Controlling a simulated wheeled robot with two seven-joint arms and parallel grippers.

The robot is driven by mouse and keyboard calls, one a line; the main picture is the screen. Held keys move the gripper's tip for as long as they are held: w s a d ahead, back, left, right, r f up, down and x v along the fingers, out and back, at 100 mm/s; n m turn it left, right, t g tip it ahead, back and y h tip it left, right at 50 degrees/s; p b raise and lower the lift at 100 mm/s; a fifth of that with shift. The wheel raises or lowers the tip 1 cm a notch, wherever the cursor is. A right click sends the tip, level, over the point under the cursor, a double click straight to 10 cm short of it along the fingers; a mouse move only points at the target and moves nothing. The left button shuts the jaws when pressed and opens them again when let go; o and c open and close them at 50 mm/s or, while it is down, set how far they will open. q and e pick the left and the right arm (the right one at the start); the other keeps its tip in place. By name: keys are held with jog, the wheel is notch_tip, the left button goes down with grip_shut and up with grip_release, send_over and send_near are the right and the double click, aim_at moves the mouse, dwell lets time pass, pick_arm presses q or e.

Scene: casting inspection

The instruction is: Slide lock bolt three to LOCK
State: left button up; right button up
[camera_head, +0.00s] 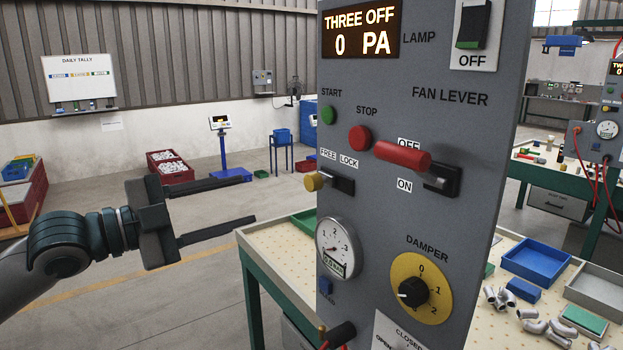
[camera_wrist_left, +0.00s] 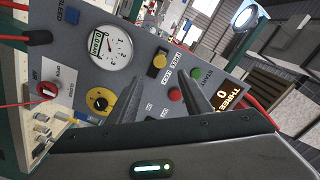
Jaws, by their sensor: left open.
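The lock bolt (camera_head: 314,182) has a yellow knob and a black housing on the grey panel (camera_head: 450,170), under the labels FREE and LOCK. Its knob sits at the left, below FREE. In the left wrist view the yellow knob (camera_wrist_left: 160,61) appears ahead, between the two fingers. My left gripper (camera_head: 249,200) is open and empty, left of the bolt and apart from it, its fingers pointing toward the panel. It also shows in the left wrist view (camera_wrist_left: 160,69). The display (camera_head: 361,31) reads THREE OFF, 0 PA. My right gripper does not show.
Close to the bolt are a red-handled fan lever (camera_head: 403,157) at OFF, a red stop button (camera_head: 360,138), a green start button (camera_head: 328,140) and a pressure gauge (camera_head: 338,249). A damper dial (camera_head: 413,292) is lower. Open floor lies behind my left gripper.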

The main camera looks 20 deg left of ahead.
aim_at(308, 184)
pick_arm(q)
jog(key=p+x, duration=0.3)
jog(key=x, duration=0.4)
jog(key=p+x, duration=0.4)
jog(key=x, duration=0.4)
jog(key=shift+r, duration=0.2)
jog(key=shift+w+d+f, duration=0.15)
jog(key=shift+w+d, duration=0.15)
jog(key=shift+d, duration=0.05)
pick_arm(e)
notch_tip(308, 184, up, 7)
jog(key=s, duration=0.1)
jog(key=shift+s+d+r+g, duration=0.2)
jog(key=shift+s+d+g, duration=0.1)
